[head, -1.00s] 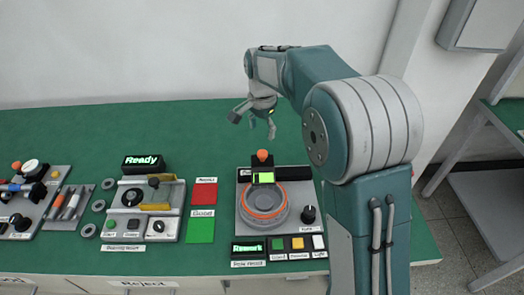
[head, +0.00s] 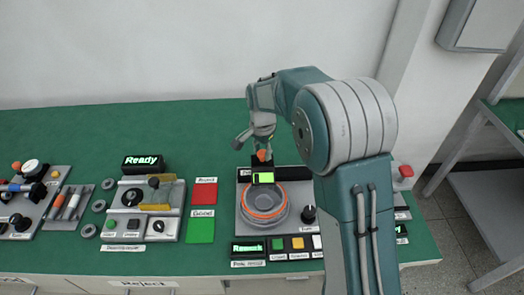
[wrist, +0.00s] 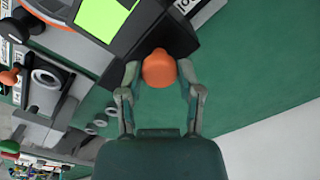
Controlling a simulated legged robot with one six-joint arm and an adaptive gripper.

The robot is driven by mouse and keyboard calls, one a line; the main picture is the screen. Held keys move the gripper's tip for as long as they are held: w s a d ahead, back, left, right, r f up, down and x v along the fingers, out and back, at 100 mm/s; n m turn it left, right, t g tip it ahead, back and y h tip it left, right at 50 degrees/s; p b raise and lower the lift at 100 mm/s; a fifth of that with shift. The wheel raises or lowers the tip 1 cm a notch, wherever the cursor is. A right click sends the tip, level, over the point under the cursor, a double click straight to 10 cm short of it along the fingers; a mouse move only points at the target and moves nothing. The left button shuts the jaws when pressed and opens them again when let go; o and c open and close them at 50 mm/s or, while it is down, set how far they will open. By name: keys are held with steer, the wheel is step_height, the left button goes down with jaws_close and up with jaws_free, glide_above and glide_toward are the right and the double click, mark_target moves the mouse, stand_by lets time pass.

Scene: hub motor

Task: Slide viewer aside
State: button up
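The viewer is a dark block with a lit green screen (head: 263,178) over the back of a round grey dial with an orange ring (head: 263,202). An orange knob (head: 262,156) stands at the viewer's back. In the wrist view, the knob (wrist: 159,68) sits between the two fingertips of my gripper (wrist: 158,76), and the green screen (wrist: 104,15) is beyond it. My gripper (head: 256,143) points down at the knob in the head view. The fingers are apart, with a small gap showing beside the knob; firm contact is not visible.
A black knob (head: 308,214) is right of the dial, and a lit sign (head: 262,246) and coloured buttons (head: 298,243) are in front. Red (head: 204,191) and green (head: 201,230) pads lie left. The green bench (head: 190,125) behind is clear.

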jaws_close()
steer(key=d, duration=1.1)
steer(key=shift+d, duration=0.25)
steer(key=shift+a, duration=0.15)
steer(key=o, duration=0.8)
jaws_free()
steer(key=shift+o, duration=1)
steer(key=shift+w, duration=0.1)
steer(key=shift+d, duration=0.3)
steer(key=shift+a, duration=0.1)
